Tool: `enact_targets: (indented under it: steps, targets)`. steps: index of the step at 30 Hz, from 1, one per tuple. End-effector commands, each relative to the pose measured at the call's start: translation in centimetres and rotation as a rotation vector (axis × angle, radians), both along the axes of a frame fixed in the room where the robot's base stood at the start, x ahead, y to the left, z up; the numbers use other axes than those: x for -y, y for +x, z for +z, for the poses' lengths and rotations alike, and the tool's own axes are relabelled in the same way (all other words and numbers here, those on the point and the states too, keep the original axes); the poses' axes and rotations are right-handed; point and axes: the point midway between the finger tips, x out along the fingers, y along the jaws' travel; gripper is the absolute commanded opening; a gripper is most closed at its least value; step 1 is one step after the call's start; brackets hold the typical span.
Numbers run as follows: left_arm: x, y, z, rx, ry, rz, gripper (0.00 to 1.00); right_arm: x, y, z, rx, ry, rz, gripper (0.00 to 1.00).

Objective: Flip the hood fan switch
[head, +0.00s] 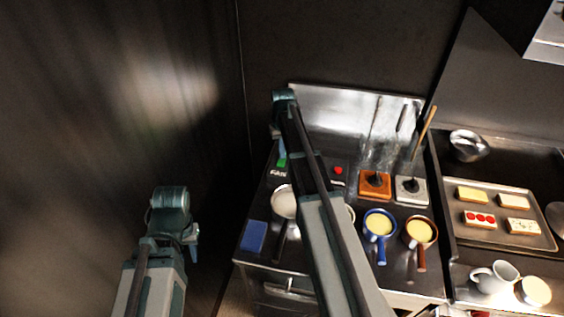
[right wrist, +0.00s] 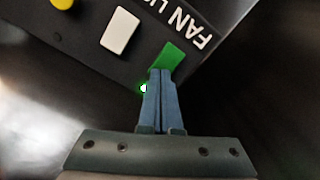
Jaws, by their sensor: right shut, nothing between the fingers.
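The fan switch is a green rocker (right wrist: 174,57) on a dark panel (right wrist: 75,45), beside white lettering that begins "FAN". It also shows in the head view as a small green patch (head: 282,161). My right gripper (right wrist: 160,72) is shut and empty, its blue fingertips at the near edge of the green rocker, touching it or very close. A small green light (right wrist: 143,89) glows just left of the fingers. In the head view my right gripper (head: 277,131) is mostly hidden by its wrist. My left gripper (head: 192,236) is low at the left, away from the counter; its fingers are unclear.
A white rocker (right wrist: 120,30) and a yellow knob (right wrist: 62,3) share the panel. On the counter are a red button (head: 337,170), a blue block (head: 253,236), a pan (head: 284,202), blue pot (head: 380,224) and copper pot (head: 420,232). A dark wall stands left.

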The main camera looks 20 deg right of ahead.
Motion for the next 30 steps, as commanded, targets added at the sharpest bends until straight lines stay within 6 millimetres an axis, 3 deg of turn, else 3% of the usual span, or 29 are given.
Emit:
enact_targets:
  steps: [11, 30]
  targets:
    - [0.0, 0.0, 0.1, 0.000, 0.000, 0.001, 0.30, 0.0, 0.0, 0.1, -0.001, 0.000, 0.000, 0.00]
    - [0.0, 0.0, 5.0, 0.000, 0.000, 0.001, 0.30, 0.0, 0.0, 4.9, 0.000, 0.000, 0.000, 0.00]
